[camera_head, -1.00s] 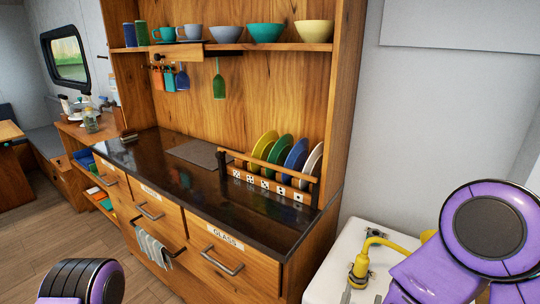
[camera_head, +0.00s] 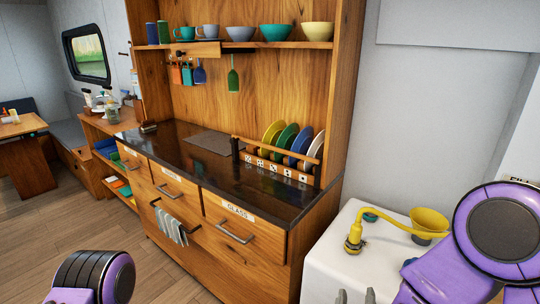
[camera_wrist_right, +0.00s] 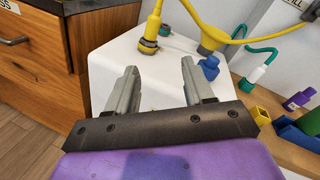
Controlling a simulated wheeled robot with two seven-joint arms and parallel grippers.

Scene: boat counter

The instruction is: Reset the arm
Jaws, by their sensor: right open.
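My right arm comes in at the lower right of the head view in purple and black. Its gripper (camera_head: 356,296) shows only as two grey fingertips at the bottom edge, in front of the white cabinet. In the right wrist view the gripper (camera_wrist_right: 160,66) is open, its two grey fingers apart with nothing between them, over the white top. A purple and black link of my left arm (camera_head: 92,276) shows at the lower left of the head view; the left gripper is out of view.
The white cabinet (camera_head: 330,262) carries a yellow hose (camera_head: 385,220) and a yellow funnel (camera_head: 429,222). A wooden counter (camera_head: 200,170) with a plate rack (camera_head: 262,167) stands left of it. In the wrist view, coloured containers (camera_wrist_right: 299,100) sit on a wooden surface at right. Floor at left is clear.

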